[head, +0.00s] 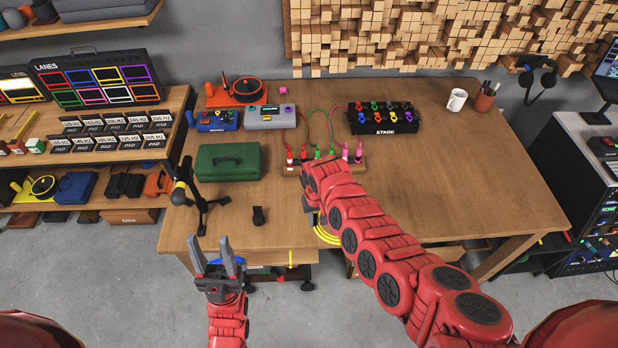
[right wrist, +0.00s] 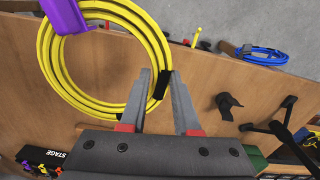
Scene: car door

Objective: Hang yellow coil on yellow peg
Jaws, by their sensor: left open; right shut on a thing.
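The yellow coil (right wrist: 110,103) is a round bundle of cable with a black strap. In the right wrist view my right gripper (right wrist: 160,78) is shut on its rim at the strap. In the head view the coil (head: 325,236) shows only partly past my right arm, over the table's front part, and the right gripper's fingers are mostly hidden. A small yellow peg (head: 291,259) stands at the table's front edge, left of the coil; a yellow upright also shows in the right wrist view (right wrist: 196,37). My left gripper (head: 212,250) is open and empty by the front edge.
A blue coil (right wrist: 262,55) is by the table edge. A purple part (right wrist: 66,14) overlaps the yellow coil's upper left. A microphone stand (head: 203,205), black clip (head: 259,216) and green case (head: 228,161) stand left of my right arm.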

